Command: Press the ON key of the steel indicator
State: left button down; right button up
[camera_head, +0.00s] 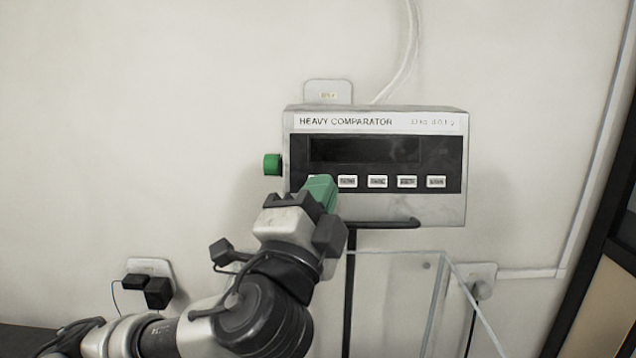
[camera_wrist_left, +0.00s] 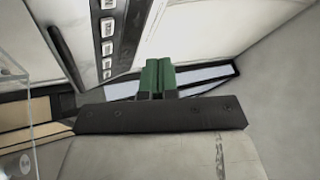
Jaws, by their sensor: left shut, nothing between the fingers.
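The steel indicator (camera_head: 378,209) is a grey box on a dark stand, labelled HEAVY COMPARATOR, with a dark, blank display (camera_head: 363,150) and a row of several white keys (camera_head: 377,182). A green knob (camera_head: 272,165) is on its left side. My left gripper (camera_head: 321,184) is shut and empty, its green fingertips in front of the leftmost key, which they mostly cover. I cannot tell whether they touch it. In the left wrist view the indicator's panel (camera_wrist_left: 122,28) and keys (camera_wrist_left: 108,27) run along the upper left, with the green fingers (camera_wrist_left: 160,77) below. The right gripper is not in view.
A clear case (camera_head: 398,300) stands below the indicator at the right. Wall sockets with plugs are at the lower left (camera_head: 150,268) and lower right (camera_head: 480,277). A dark-framed cabinet (camera_head: 600,250) is at the right edge. The wall around the indicator is mostly bare.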

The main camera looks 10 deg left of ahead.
pick_arm(q)
jog(key=w+a+f+b, duration=0.1)
jog(key=w, duration=0.5)
jog(key=shift+w+a+f+b, duration=0.2)
jog(key=shift+f+b, duration=0.15)
jog(key=shift+f, duration=0.05)
dwell(1.7)
jog(key=shift+w+f+b, duration=0.1)
jog(key=shift+w+b, duration=0.2)
jog(key=shift+w, duration=0.05)
jog(key=shift+w+a+f, duration=0.15)
jog(key=shift+w, duration=0.2)
dwell(0.6)
jog(key=shift+s, duration=0.2)
jog(key=shift+s+r, duration=0.25)
jog(key=shift+s, duration=0.3)
jog(key=shift+d, duration=0.2)
